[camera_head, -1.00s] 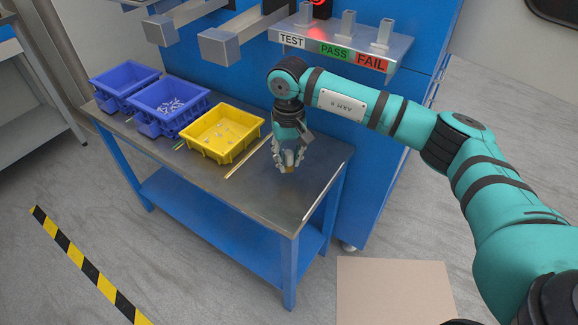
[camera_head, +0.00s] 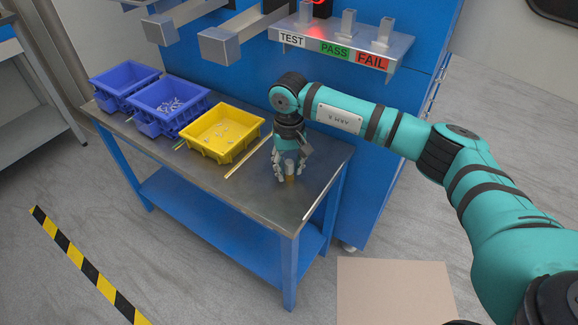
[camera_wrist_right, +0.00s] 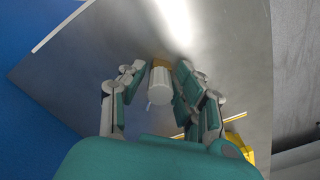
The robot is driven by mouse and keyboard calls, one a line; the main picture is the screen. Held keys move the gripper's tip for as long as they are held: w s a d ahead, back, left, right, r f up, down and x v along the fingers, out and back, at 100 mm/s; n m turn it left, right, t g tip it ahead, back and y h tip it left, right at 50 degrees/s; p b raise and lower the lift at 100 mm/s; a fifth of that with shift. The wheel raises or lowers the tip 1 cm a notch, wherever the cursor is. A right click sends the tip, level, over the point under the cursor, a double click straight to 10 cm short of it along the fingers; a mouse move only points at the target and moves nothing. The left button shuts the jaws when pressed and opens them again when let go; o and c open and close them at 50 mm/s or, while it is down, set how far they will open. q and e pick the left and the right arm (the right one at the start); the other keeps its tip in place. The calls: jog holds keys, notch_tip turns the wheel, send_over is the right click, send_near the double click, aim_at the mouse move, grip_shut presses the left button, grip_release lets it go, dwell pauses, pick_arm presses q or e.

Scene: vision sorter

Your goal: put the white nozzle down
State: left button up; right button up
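The white nozzle (camera_wrist_right: 160,86) is a small pale cylinder with a gold-orange end (camera_head: 290,178). It stands upright at the right part of the metal table (camera_head: 262,205), its orange end down. My right gripper (camera_head: 290,171) points down around it, with a finger on each side. In the right wrist view the nozzle lies between the fingertips (camera_wrist_right: 160,72), with a gap on the left and very little on the right. The fingers look open. My left gripper is not in view.
A yellow bin (camera_head: 208,150) with small parts and two blue bins, one nearer (camera_head: 150,120) and one farther left (camera_head: 108,92), line the table's left. A shelf labelled TEST, PASS, FAIL (camera_head: 300,45) stands behind. The table's front right is clear.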

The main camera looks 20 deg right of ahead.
jog(key=shift+o, duration=0.9)
jog(key=shift+r, duration=0.1)
